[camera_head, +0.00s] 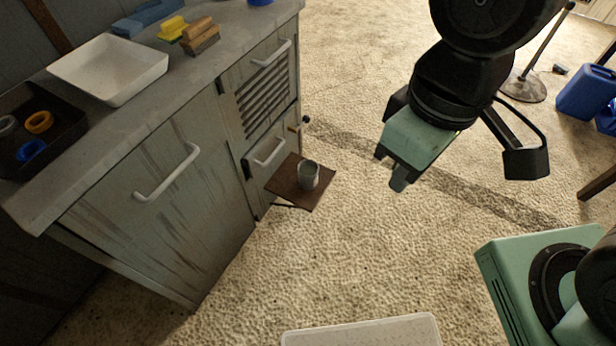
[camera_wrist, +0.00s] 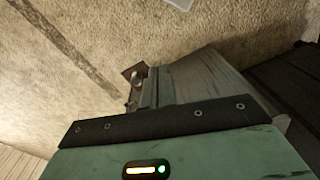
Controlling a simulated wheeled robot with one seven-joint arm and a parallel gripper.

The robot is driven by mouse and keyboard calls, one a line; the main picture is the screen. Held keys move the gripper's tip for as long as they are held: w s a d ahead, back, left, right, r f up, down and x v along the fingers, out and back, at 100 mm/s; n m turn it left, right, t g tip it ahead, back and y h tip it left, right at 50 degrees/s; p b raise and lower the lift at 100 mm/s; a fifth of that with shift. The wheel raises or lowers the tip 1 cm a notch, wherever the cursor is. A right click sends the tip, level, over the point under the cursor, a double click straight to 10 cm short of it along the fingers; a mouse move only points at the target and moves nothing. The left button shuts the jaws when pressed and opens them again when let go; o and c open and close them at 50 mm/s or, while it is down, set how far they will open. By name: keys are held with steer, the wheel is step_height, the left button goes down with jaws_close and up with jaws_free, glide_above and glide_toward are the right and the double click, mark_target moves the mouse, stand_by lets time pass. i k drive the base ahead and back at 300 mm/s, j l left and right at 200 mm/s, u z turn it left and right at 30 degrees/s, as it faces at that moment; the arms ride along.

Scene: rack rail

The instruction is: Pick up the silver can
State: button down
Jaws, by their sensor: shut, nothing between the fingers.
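The silver can (camera_head: 308,175) stands upright on a small brown shelf (camera_head: 290,190) that juts from the side of the grey cabinet. In the wrist view the can (camera_wrist: 137,81) is small, on the brown shelf (camera_wrist: 128,72) beside the cabinet. My gripper (camera_head: 393,172) is shut and empty. It hangs above the floor to the right of the can in the head view, well apart from it. In the wrist view the gripper's green body fills the lower part and its fingertips cannot be made out.
The grey cabinet (camera_head: 170,220) has handles sticking out near the shelf. On its top are a white tray (camera_head: 110,68), a dark tray (camera_head: 60,130) with coloured rings, and brushes (camera_head: 200,36). A white box top (camera_head: 362,332) is at the bottom. Blue containers (camera_head: 585,92) stand at right. Floor between is clear.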

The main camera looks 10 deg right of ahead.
mark_target(308, 171)
steer(key=i+l, duration=0.15)
steer(key=l, duration=0.15)
steer(key=i+l, duration=0.1)
steer(key=l, duration=0.2)
steer(key=i+l, duration=0.15)
steer(key=i+l+u, duration=0.1)
steer(key=l+u, duration=0.25)
steer(key=i+l+u, duration=0.1)
steer(key=l+u, duration=0.65)
steer(key=u, duration=0.65)
